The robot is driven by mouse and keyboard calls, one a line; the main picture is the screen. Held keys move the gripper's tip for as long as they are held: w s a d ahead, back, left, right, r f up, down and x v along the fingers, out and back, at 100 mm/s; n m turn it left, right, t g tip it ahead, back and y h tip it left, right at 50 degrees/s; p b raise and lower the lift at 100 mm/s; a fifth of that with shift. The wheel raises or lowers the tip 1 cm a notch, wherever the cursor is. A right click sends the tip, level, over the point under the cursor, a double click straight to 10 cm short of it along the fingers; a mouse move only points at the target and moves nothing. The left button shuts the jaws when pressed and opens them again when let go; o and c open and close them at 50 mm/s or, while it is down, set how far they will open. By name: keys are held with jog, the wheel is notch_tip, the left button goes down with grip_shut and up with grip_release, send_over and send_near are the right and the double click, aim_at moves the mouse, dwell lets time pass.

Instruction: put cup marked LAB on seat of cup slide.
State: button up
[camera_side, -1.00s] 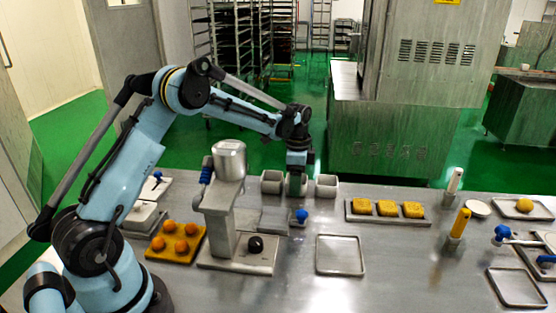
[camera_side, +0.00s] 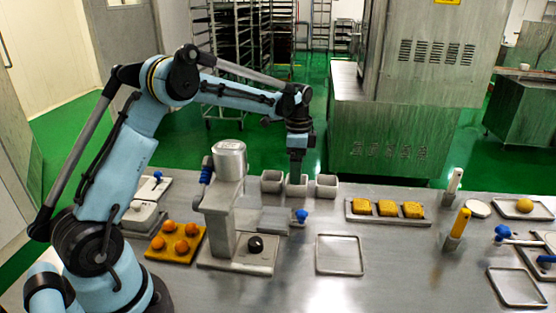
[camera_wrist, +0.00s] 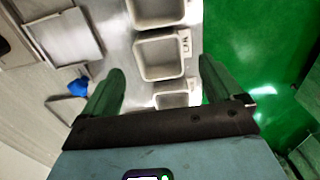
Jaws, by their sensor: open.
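Three square grey cups stand in a row at the table's back edge: left (camera_side: 271,182), middle (camera_side: 297,187) and right (camera_side: 326,187). In the wrist view the middle cup (camera_wrist: 160,57) is empty and has a small white label with dark letters, too small to read surely. My gripper (camera_side: 297,168) is open above the middle cup; its fingers (camera_wrist: 161,68) show on either side with nothing held. What looks like the cup slide (camera_side: 272,220) is a grey plate beside the machine, with a blue knob (camera_side: 301,215). Its seat is not clear.
The machine's grey column (camera_side: 222,215) stands left of the slide, with a dark ball (camera_side: 255,244) on its base. An orange tray (camera_side: 160,252) holds several balls. An empty tray (camera_side: 341,270) lies right. Yellow blocks (camera_side: 388,208) sit on a rack.

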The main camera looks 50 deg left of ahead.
notch_tip(320, 180, up, 7)
dwell(0.3)
jog(key=shift+f, duration=5)
jog(key=shift+f, duration=0.85)
jog(key=r, duration=0.4)
jog(key=shift+d+r, duration=0.1)
jog(key=shift+d, duration=0.1)
jog(key=s+d+r, duration=0.4)
jog(key=d+r, duration=0.3)
jog(key=d, duration=0.4)
jog(key=s+r+n, duration=0.6)
jog(key=s+n, duration=0.3)
jog(key=s, duration=0.3)
jog(key=shift+w+d+f+m, duration=0.1)
jog(key=shift+w+f+m, duration=0.15)
jog(key=shift+w+m, duration=0.4)
jog(key=shift+w+d+f+m, duration=0.1)
jog(key=shift+w+f+m, duration=0.15)
jog(key=shift+w, duration=0.7)
jog(key=shift+w+f+m, duration=0.25)
jog(key=shift+w+m, duration=0.15)
jog(key=shift+w, duration=0.4)
